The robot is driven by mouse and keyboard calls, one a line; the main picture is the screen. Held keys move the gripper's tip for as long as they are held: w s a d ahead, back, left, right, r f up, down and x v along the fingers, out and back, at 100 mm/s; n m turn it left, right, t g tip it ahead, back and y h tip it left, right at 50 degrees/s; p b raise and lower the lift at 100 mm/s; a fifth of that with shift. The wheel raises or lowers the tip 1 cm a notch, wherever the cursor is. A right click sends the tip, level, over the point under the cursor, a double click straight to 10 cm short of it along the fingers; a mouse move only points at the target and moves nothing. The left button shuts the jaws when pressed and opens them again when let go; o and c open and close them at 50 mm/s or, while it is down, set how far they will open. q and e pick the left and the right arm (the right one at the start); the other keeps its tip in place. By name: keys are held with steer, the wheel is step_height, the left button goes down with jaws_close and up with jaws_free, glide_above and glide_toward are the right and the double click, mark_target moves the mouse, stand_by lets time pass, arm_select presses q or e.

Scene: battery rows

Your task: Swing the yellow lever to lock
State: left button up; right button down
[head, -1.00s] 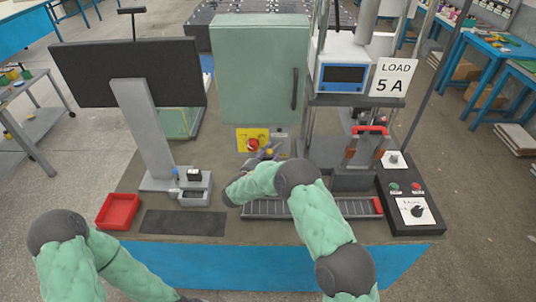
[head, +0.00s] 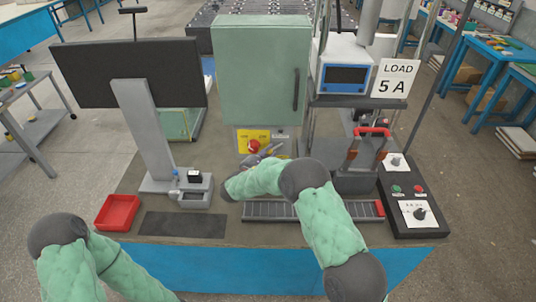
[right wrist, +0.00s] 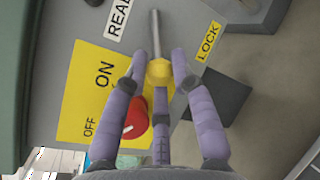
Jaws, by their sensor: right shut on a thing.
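The lever is a grey rod with a yellow knob (right wrist: 160,73) in the right wrist view. Its rod runs from the knob to the top of that view. My right gripper (right wrist: 159,68) is shut around the knob, with fingers on both sides and one below. A yellow LOCK label (right wrist: 208,42) is on the grey panel to the right of the rod. In the head view my right gripper (head: 268,153) is at the panel below the green cabinet (head: 255,75), and the knob cannot be made out there. My left gripper is out of view.
A red rotary switch (right wrist: 136,118) on a yellow ON/OFF plate (right wrist: 85,95) is close to the left finger. A dark block (right wrist: 220,97) stands out on the right. A red tray (head: 117,213) and a battery rail (head: 270,210) are on the bench.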

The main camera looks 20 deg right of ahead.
steer(key=c, duration=1)
jaws_free()
steer(key=v, duration=1.2)
